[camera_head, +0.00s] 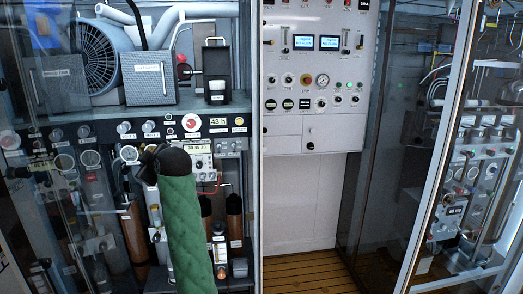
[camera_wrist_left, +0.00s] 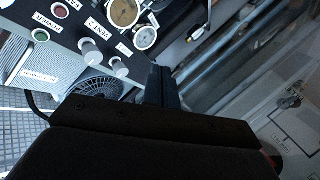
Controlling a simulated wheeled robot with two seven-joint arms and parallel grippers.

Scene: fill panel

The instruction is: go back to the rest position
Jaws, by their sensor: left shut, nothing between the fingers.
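My left arm in its green quilted sleeve reaches up from the bottom in the head view. My left gripper (camera_head: 164,162) is at its dark end, in front of the left panel (camera_head: 225,133); its fingertips are hard to make out there. In the left wrist view the left gripper (camera_wrist_left: 163,86) is shut and empty, its dark fingers standing above the black wrist housing. Panel knobs and gauges lie beyond them; I cannot tell the exact gap. My right gripper is in neither view.
A white control panel (camera_head: 318,75) stands in the middle. A glass door (camera_head: 440,180) is at the right. Open wooden floor (camera_head: 305,272) shows between.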

